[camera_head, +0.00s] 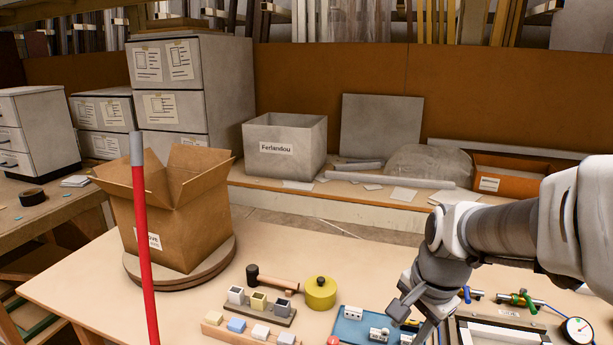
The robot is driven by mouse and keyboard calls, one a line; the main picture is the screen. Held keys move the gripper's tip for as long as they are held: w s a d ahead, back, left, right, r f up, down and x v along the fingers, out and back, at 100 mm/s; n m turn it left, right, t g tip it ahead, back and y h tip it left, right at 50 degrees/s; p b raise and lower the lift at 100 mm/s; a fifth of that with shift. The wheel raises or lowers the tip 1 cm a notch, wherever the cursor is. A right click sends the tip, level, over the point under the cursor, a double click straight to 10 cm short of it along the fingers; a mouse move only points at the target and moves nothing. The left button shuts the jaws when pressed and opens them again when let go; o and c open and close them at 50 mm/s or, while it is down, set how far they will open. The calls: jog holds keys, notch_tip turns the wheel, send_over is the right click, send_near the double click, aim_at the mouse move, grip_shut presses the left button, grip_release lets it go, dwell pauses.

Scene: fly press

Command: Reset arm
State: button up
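My arm comes in from the right edge, and my gripper (414,312) points down over the front right of the light wooden table (90,280). It is beside the blue tray (350,328), which holds small grey-white blocks. The fingertips are partly hidden near the bottom edge, so I cannot tell how far apart they are. I see nothing held in the gripper.
A red bar with a grey tip (146,240) stands upright at front left. Behind it, an open cardboard box (180,220) sits on a round board. A mallet (275,282), yellow round container (320,292) and pressure gauge (577,330) lie on the table.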

jog(key=s+a+r+n+t+p, duration=0.3)
jog(key=s+r+n, duration=0.8)
jog(key=shift+s+n+h, duration=0.3)
dwell(1.1)
